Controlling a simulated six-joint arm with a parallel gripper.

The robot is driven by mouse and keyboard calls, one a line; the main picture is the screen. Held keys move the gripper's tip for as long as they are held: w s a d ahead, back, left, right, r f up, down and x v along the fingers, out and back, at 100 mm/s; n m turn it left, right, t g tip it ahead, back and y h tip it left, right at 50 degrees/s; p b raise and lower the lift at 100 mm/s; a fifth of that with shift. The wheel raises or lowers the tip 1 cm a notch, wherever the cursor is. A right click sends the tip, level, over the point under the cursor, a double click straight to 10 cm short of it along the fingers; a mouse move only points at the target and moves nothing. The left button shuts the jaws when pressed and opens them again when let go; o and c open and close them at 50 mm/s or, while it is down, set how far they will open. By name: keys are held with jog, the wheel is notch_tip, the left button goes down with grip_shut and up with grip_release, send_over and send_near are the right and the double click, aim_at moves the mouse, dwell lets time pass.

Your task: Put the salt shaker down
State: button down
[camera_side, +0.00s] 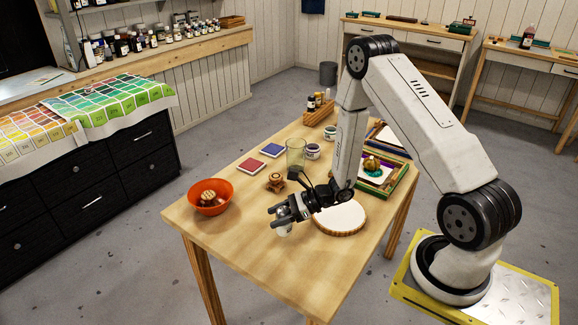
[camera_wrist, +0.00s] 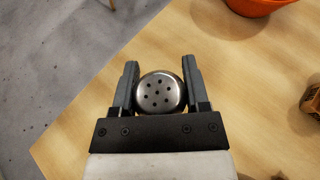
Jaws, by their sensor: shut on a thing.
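The salt shaker (camera_wrist: 160,92) shows in the wrist view from above, with a round metal top and several dark holes. My gripper (camera_wrist: 160,85) is shut on it, one finger on each side. In the side view my gripper (camera_side: 280,215) is over the front part of the wooden table (camera_side: 255,249). The shaker's pale lower part (camera_side: 284,230) shows below the fingers, upright as far as I can tell. I cannot tell whether its base touches the table.
An orange bowl (camera_side: 209,208) with things in it stands left of my gripper. A round white-topped wooden board (camera_side: 342,217) lies to the right. A small brown object (camera_side: 275,183), a glass (camera_side: 295,153) and two flat tiles (camera_side: 251,166) are behind. The table's front is bare.

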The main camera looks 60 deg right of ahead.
jog(key=shift+f, duration=1.45)
jog(key=shift+f, duration=0.2)
jog(key=shift+c, duration=0.4)
grip_release()
jog(key=shift+r, duration=0.2)
jog(key=shift+s+d+r, duration=0.1)
jog(key=shift+d, duration=0.05)
jog(key=v, duration=1.1)
jog(key=shift+s+d, duration=0.2)
jog(key=shift+s, duration=0.05)
